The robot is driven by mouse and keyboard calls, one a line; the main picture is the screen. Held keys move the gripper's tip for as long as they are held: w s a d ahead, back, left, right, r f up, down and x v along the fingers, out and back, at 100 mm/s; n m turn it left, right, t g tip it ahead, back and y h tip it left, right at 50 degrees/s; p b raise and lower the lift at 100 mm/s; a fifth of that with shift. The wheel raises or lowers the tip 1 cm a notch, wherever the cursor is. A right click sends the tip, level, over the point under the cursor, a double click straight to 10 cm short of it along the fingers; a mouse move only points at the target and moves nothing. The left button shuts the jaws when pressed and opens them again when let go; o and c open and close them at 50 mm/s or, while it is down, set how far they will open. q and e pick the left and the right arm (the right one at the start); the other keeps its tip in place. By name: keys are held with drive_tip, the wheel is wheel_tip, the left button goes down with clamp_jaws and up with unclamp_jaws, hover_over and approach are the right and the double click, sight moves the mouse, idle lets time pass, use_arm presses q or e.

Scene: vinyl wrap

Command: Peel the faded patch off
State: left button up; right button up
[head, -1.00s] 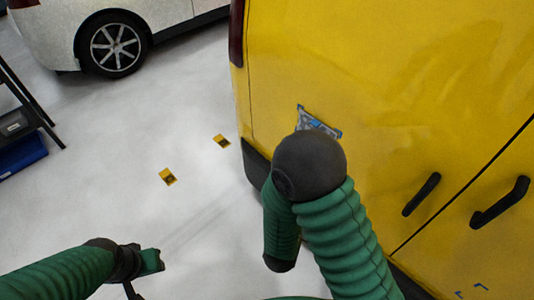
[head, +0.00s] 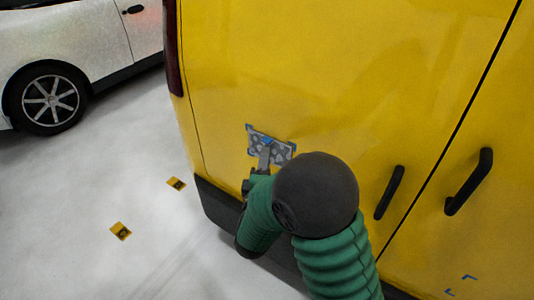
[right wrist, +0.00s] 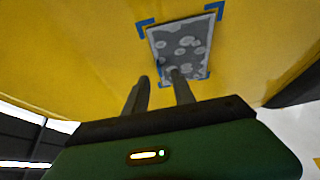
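The faded patch (head: 284,150) is a grey, blotchy rectangle on the yellow van door (head: 330,70), with blue corner marks around it. In the right wrist view the patch (right wrist: 181,45) looks flat against the door, its lower edge near my fingers. My right gripper (head: 265,160) is at the patch's lower left part in the head view. My left gripper is out of view.
Two black door handles (head: 390,192) (head: 469,181) stick out right of my arm. More blue corner marks (head: 462,284) are low on the right. A white car (head: 85,40) stands at the left. Yellow markers (head: 121,231) lie on the open grey floor.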

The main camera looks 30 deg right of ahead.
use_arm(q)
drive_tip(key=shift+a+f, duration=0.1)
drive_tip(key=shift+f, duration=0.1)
use_arm(e)
drive_tip(key=x, duration=0.5)
drive_tip(key=shift+w+d, duration=0.15)
drive_tip(key=shift+w, duration=0.25)
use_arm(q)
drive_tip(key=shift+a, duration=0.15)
use_arm(e)
drive_tip(key=shift+a, duration=0.2)
clamp_jaws()
drive_tip(key=shift+d, duration=0.1)
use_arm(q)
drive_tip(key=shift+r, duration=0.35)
use_arm(e)
drive_tip(key=shift+s+a, duration=0.3)
drive_tip(key=shift+a, duration=0.4)
idle(0.7)
